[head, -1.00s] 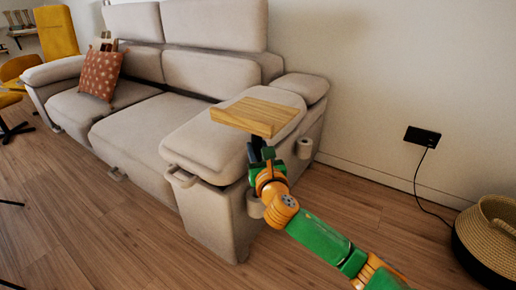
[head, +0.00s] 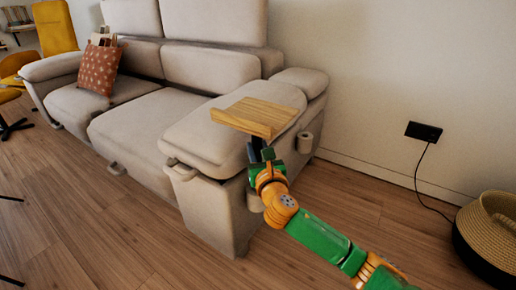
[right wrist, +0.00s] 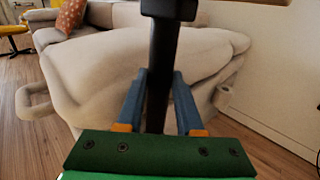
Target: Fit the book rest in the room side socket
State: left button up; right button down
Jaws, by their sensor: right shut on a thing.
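The book rest (head: 256,116) is a tilted wooden board on a dark post. My right gripper (head: 262,158) is shut on the post below the board. In the right wrist view the black post (right wrist: 160,60) stands between the blue fingers (right wrist: 158,85). The board is mostly out of that view. The rest is held up in front of the sofa's near arm. A pale cup-like socket (head: 255,201) on the arm's side is partly hidden behind my gripper. A second socket (head: 304,143) sits nearer the wall. It also shows in the right wrist view (right wrist: 222,98). My left gripper is not in view.
A woven basket (head: 488,235) and a black wall outlet (head: 424,132) with a cord are at right. Wooden floor is open in front.

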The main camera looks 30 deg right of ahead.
aim_at(259, 160)
jog(key=shift+f+b, duration=1.15)
jog(key=shift+f, duration=0.75)
jog(key=shift+c, duration=2.3)
grip_release()
jog(key=shift+s, duration=0.1)
